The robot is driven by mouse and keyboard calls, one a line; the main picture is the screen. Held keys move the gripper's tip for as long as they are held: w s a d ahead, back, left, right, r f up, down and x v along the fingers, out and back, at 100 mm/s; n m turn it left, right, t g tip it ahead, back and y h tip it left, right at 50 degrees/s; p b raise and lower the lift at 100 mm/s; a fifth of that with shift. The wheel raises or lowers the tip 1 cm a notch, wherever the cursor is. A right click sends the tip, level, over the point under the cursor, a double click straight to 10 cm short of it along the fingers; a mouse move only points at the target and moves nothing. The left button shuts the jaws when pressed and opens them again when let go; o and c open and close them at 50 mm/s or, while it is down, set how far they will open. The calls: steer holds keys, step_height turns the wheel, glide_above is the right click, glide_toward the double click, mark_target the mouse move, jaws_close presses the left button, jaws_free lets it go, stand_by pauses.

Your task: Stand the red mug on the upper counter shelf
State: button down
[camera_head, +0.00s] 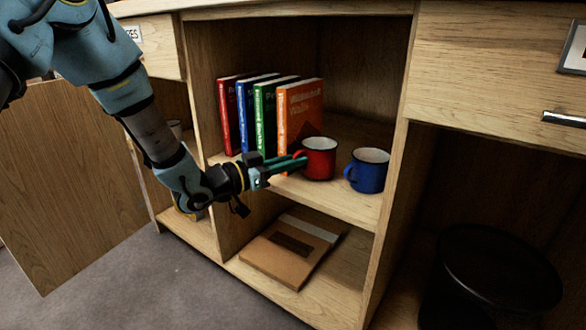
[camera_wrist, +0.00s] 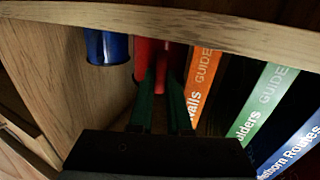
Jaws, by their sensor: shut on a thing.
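The red mug (camera_head: 320,160) is upright at the upper counter shelf (camera_head: 335,202), right of the books. I cannot tell whether its base touches the board. My gripper (camera_head: 301,163) reaches in from the left, its green fingers shut on the mug's left side, where the handle is. In the wrist view, the red mug (camera_wrist: 148,50) shows beyond the fingers (camera_wrist: 164,82), partly hidden by them.
A blue mug (camera_head: 367,172) stands just right of the red mug. Several upright guide books (camera_head: 300,112) stand to its left. A flat brown box (camera_head: 283,256) lies on the lower shelf. An open cabinet door (camera_head: 70,185) is at left, and a dark round bin (camera_head: 495,275) at right.

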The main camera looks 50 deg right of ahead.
steer(key=shift+f, duration=0.3)
steer(key=c, duration=1.2)
jaws_free()
steer(key=shift+o, duration=0.2)
steer(key=shift+r, duration=0.15)
